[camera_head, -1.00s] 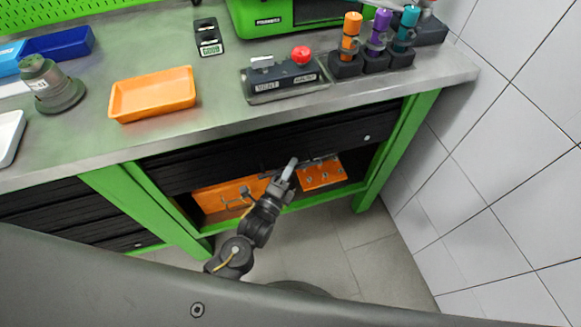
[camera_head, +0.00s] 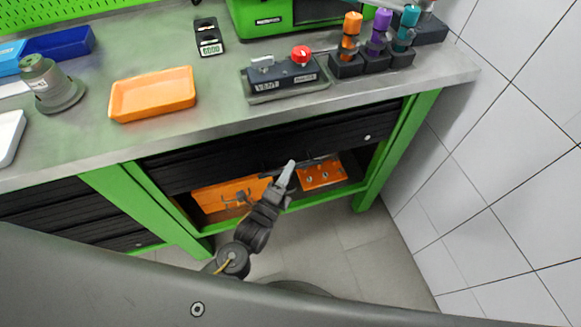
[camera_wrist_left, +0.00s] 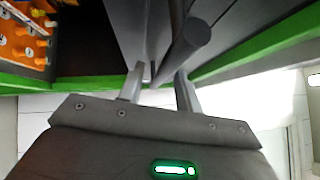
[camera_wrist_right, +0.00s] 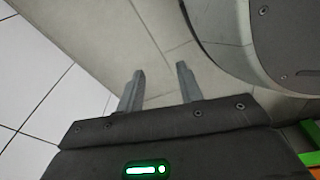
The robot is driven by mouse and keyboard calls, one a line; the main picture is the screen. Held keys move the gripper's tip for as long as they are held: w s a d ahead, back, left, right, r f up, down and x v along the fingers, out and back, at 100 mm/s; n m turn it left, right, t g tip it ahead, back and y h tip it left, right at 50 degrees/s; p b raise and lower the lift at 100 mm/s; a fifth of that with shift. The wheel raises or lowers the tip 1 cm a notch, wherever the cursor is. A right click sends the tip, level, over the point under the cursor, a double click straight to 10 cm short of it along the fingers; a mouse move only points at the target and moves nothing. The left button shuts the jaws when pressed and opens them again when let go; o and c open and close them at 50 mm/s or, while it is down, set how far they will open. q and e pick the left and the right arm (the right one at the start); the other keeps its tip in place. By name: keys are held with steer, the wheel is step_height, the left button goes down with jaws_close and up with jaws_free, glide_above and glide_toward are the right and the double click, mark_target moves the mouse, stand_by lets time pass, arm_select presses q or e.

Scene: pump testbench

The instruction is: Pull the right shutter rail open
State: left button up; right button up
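The right shutter (camera_head: 230,160) is a black slatted panel under the bench, with an open gap below it. Its dark rail (camera_head: 318,161) runs along the lower edge, partly hidden by my left gripper. My left gripper (camera_head: 288,172) is at this rail, near the middle of the bay. In the left wrist view my left gripper (camera_wrist_left: 160,88) has its fingers apart, and a dark round bar (camera_wrist_left: 185,45) reaches down between them. I cannot tell whether the fingers touch it. My right gripper (camera_wrist_right: 160,86) is open and empty over the floor, seen only in the right wrist view.
Orange parts (camera_head: 322,174) lie inside the bay below the shutter. Green bench legs (camera_head: 395,150) frame the bay, and a tiled wall (camera_head: 500,180) stands at the right. An orange tray (camera_head: 153,94) and a red-button box (camera_head: 285,78) stand on the bench top.

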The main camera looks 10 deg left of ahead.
arm_select(q)
steer(key=v, duration=0.9)
arm_select(e)
steer(key=shift+w+a+r, duration=0.25)
steer(key=shift+w+r, duration=0.05)
steer(key=shift+r, duration=0.1)
arm_select(q)
steer(key=shift+s+r, duration=0.1)
arm_select(e)
steer(key=shift+w, duration=0.15)
